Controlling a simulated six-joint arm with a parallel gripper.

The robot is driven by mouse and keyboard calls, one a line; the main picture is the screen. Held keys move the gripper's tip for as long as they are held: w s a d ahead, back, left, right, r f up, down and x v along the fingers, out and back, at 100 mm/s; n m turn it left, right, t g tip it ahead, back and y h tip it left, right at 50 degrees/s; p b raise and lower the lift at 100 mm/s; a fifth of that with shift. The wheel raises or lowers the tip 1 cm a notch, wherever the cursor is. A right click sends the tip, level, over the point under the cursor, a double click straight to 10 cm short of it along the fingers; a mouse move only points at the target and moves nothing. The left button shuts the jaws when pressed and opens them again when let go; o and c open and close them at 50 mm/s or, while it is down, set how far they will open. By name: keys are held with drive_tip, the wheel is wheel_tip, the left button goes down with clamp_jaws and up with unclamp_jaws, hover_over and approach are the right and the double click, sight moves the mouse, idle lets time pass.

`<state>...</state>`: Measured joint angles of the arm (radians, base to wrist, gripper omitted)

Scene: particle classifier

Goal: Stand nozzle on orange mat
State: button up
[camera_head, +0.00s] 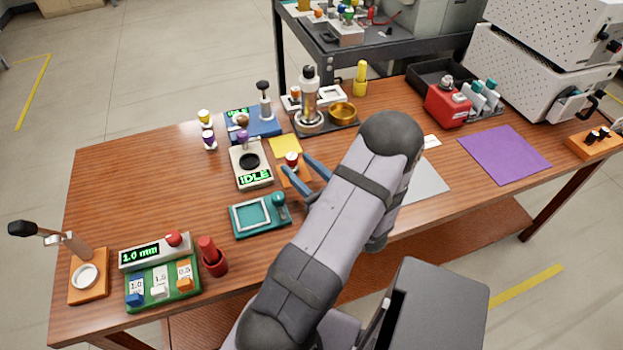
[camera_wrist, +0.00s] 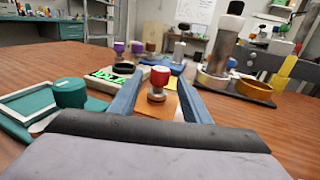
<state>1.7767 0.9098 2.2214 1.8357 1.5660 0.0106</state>
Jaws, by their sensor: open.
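A nozzle with a red cap and a pale metallic lower body (camera_head: 291,159) stands upright on the small orange mat (camera_head: 283,180). In the wrist view the nozzle (camera_wrist: 159,80) is between my two blue fingers, with the orange mat (camera_wrist: 173,106) under and around it. My gripper (camera_head: 297,163) is open, its fingers on either side of the nozzle, with a gap visible on both sides in the wrist view. My arm and fingers hide part of the mat.
A grey device reading IDLE (camera_head: 254,180) stands close left of the mat, and a teal tray device (camera_head: 243,233) lies in front. A yellow mat (camera_head: 285,145) lies behind. A dark tray with a gold bowl (camera_head: 342,112) stands behind right. A purple mat (camera_head: 520,152) lies far right.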

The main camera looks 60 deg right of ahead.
drive_tip(key=shift+v, duration=2.35)
